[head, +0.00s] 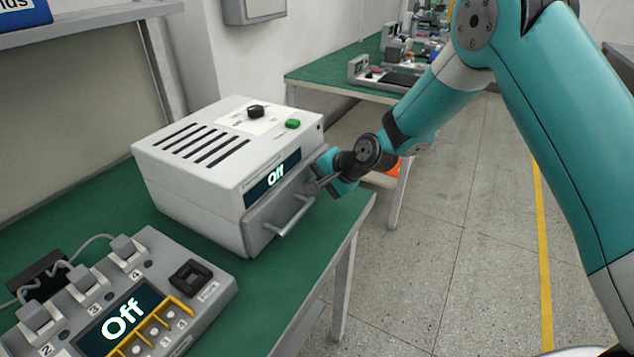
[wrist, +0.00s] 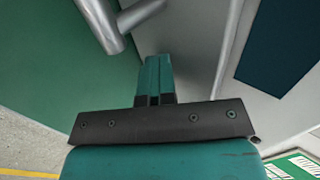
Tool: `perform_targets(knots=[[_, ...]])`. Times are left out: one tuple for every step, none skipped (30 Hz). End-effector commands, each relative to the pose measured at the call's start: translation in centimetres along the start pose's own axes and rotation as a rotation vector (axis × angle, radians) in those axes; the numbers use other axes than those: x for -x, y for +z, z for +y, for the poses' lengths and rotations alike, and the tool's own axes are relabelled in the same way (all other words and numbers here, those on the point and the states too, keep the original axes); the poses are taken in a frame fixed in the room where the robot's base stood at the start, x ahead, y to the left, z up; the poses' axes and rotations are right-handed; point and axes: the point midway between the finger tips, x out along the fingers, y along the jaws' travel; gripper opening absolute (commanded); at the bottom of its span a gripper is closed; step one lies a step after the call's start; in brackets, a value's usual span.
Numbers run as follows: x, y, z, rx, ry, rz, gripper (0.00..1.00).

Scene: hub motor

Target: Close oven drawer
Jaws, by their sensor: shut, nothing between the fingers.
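The oven (head: 200,160) is a white box with a vented top, a black knob, a green button and a display reading "Off". Its grey drawer front (head: 262,222) with a bar handle (head: 288,216) faces the table's front edge. The drawer looks nearly flush with the body; any small gap is hard to tell. My gripper (head: 318,180) is shut and empty at the right end of the drawer front, beside the handle. Whether it touches the front is unclear. In the wrist view, the shut fingers (wrist: 154,78) point at the drawer front, with the handle (wrist: 112,25) at upper left.
The oven stands on a green table (head: 225,285). A grey device with numbered slots and an "Off" screen (head: 125,305) sits in front of it. Another green table (head: 330,75) with equipment stands behind. The floor at right is clear.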

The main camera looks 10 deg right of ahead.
Motion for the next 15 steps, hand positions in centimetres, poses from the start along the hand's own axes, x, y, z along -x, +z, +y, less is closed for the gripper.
perform_targets(knots=[[0.1, 0.1, -0.1, 0.005, -0.008, -0.002, 0.0], [0.3, 0.1, 0.1, 0.004, -0.007, -0.002, 0.0], [0.7, 0.1, 0.4, 0.005, -0.005, -0.003, 0.0], [1.1, 0.2, 0.7, 0.006, -0.004, -0.005, 0.0], [1.4, 0.1, 1.0, 0.005, -0.003, -0.006, 0.0], [1.9, 0.2, 1.4, 0.006, -0.001, -0.009, 0.0], [2.3, 0.2, 1.8, 0.007, 0.0, -0.011, 0.0], [3.1, 0.2, 1.6, 0.01, -0.002, -0.008, 0.0], [4.1, 0.2, 1.6, 0.011, -0.002, -0.008, 0.0], [4.9, 0.2, 1.6, 0.01, -0.002, -0.009, 0.0], [5.7, 0.1, 1.6, 0.009, -0.002, -0.008, 0.0], [6.6, 0.1, 1.7, 0.01, -0.002, -0.007, 0.0], [7.3, 0.1, 1.8, 0.008, -0.001, -0.007, 0.0], [8.0, 0.0, 1.8, 0.007, 0.0, -0.006, 0.0], [8.8, 0.0, 1.8, 0.007, 0.0, -0.006, 0.0]])
